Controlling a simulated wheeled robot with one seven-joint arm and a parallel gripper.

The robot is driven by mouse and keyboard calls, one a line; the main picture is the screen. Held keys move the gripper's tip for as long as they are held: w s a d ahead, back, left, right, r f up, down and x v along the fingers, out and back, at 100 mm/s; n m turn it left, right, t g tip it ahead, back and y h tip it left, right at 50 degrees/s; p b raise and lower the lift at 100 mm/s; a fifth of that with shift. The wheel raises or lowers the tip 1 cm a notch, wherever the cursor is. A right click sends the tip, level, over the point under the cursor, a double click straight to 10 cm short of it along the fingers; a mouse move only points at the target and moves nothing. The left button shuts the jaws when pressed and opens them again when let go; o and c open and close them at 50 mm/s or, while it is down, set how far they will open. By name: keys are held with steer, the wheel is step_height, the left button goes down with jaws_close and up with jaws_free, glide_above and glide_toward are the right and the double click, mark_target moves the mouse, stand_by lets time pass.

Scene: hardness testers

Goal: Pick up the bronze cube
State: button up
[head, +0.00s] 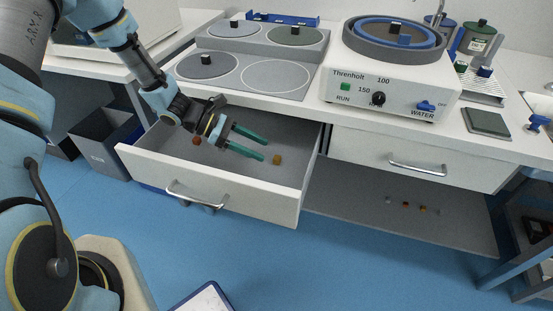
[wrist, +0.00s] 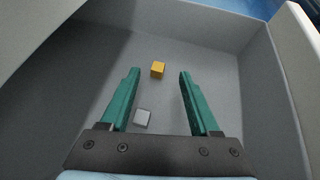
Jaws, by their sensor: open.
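The golden-yellow cube (head: 277,160), which matches bronze best, lies on the floor of the open drawer, just beyond my fingertips. In the wrist view this cube (wrist: 157,69) shows between the two fingertips, on the drawer floor beneath. My gripper (head: 264,147) is open and empty, with its green fingers reaching over the drawer; they also show in the wrist view (wrist: 159,74). The height gap between fingers and cube is hard to judge. A grey cube (wrist: 142,118) lies closer to the gripper's base; my gripper seems to hide it in the head view.
A reddish-brown piece (head: 196,141) lies farther left in the drawer. The drawer's front wall (head: 240,203) and sides surround the cubes. The counter with the grinding machine (head: 385,87) stands behind. Several small pieces (head: 405,205) sit on the lower shelf at right.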

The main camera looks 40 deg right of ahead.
mark_target(277, 158)
steer(key=shift+f+p+x, duration=0.25)
steer(key=shift+p+x, duration=0.3)
steer(key=shift+x, duration=2.05)
steer(key=shift+w, duration=0.15)
jaws_close()
